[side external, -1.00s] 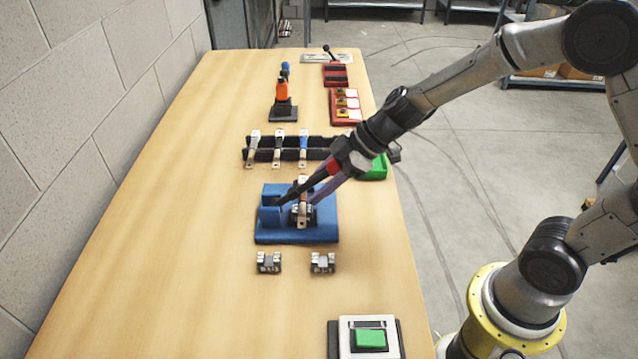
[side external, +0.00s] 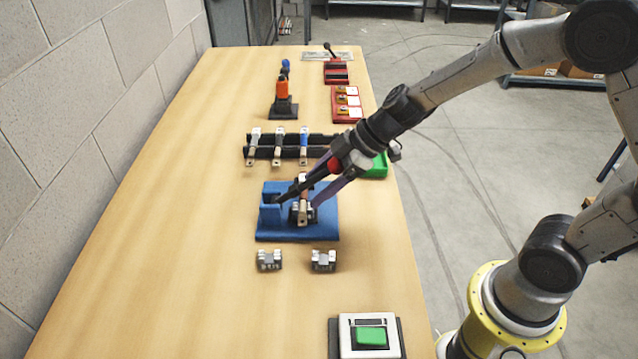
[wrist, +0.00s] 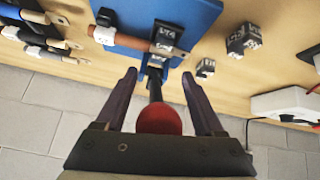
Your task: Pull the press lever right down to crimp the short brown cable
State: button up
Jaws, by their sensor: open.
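The blue press (side external: 268,226) stands on the bench, and its blue base also shows in the wrist view (wrist: 195,18). Its black lever (wrist: 154,85) is tilted up towards my gripper and ends in a red knob (wrist: 158,120); the knob is partly visible in the side view (side external: 335,164). The short brown cable (side external: 303,203) lies across the press's dark die; it also shows in the wrist view (wrist: 130,40). My gripper (wrist: 158,77) is open, with one finger on each side of the lever and the knob between them near the palm. Contact with the knob cannot be told.
Two small grey blocks (side external: 269,261) (side external: 323,261) sit in front of the press. A black rack (side external: 262,151) with several cables is behind it. A green tray (side external: 376,167) is behind my gripper. A green-button box (side external: 371,337) stands at the front right. The bench's left side is clear.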

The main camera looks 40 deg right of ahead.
jog(key=v, duration=1.3)
jog(key=shift+s+d+r, duration=0.15)
jog(key=shift+s+r, duration=0.1)
jog(key=shift+r, duration=0.05)
